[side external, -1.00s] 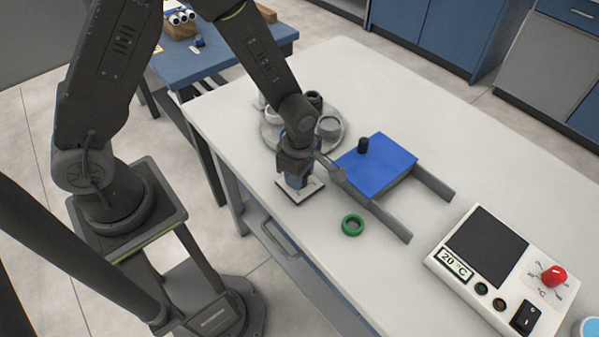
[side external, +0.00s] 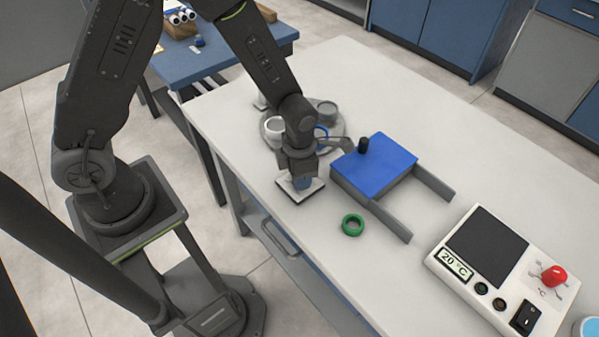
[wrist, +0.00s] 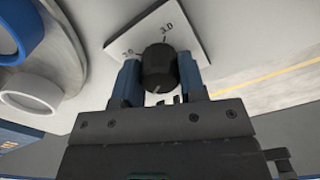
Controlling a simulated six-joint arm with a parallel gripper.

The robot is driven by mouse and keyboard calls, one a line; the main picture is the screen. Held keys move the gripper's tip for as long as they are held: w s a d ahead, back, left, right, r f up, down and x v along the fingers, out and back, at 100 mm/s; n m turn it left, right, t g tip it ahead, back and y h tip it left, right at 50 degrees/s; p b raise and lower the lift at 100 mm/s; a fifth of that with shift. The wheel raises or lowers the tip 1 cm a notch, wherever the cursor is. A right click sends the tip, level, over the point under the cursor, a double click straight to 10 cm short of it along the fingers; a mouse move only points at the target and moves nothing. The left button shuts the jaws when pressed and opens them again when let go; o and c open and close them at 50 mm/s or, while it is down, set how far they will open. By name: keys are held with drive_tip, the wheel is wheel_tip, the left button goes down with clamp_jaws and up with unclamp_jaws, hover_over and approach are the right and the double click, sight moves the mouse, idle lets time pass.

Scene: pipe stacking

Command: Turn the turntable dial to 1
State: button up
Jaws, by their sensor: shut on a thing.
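The dial is a black round knob (wrist: 159,66) on a white square plate (wrist: 190,25) in the wrist view. The plate also shows at the bench's left edge in the side view (side external: 289,192). A "3.0" label shows beyond the knob, and another label to its left is too blurred to read surely. My gripper (wrist: 160,75) is shut on the knob, one blue finger on each side. In the side view my gripper (side external: 301,183) hides the knob. The grey round turntable (side external: 343,127) stands behind it and carries several cups, partly hidden by my wrist.
A blue block (side external: 375,168) with a black peg and grey rails stands right of my gripper. A green ring (side external: 352,224) lies nearer the camera. A heater panel (side external: 455,263) with a red knob is at the right.

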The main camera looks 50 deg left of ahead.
drive_tip(key=shift+n, duration=0.6)
drive_tip(key=o, duration=0.9)
wheel_tip(320, 180, up, 14)
drive_tip(key=shift+f, duration=0.1)
idle(0.4)
